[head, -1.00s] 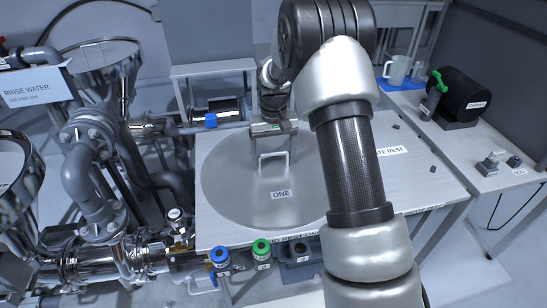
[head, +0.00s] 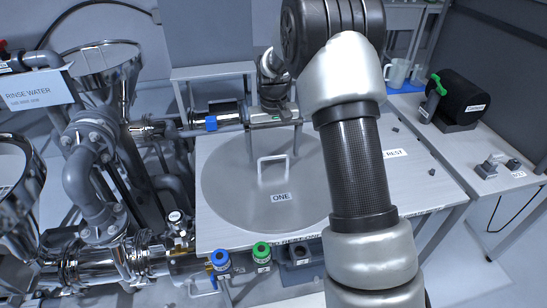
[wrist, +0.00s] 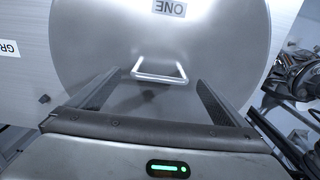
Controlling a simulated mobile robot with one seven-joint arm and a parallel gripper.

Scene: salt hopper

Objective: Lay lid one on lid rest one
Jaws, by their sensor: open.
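Lid one (head: 225,180) is a round grey metal disc with a bar handle (head: 272,158) and a plate reading ONE. It lies flat on the light table of lid rest one (head: 222,235), whose front-edge label is partly hidden. My gripper (head: 273,162) is open and empty at the lid's far side, its fingers spread wider than the handle. My arm hides the lid's right edge.
A steel hopper (head: 95,65) and pipework (head: 85,180) crowd the left. Blue (head: 220,259) and green (head: 261,250) knobs sit below the table's front edge. A black cylinder (head: 460,98) stands on the right bench. A plate rest label (head: 395,153) lies right of my arm.

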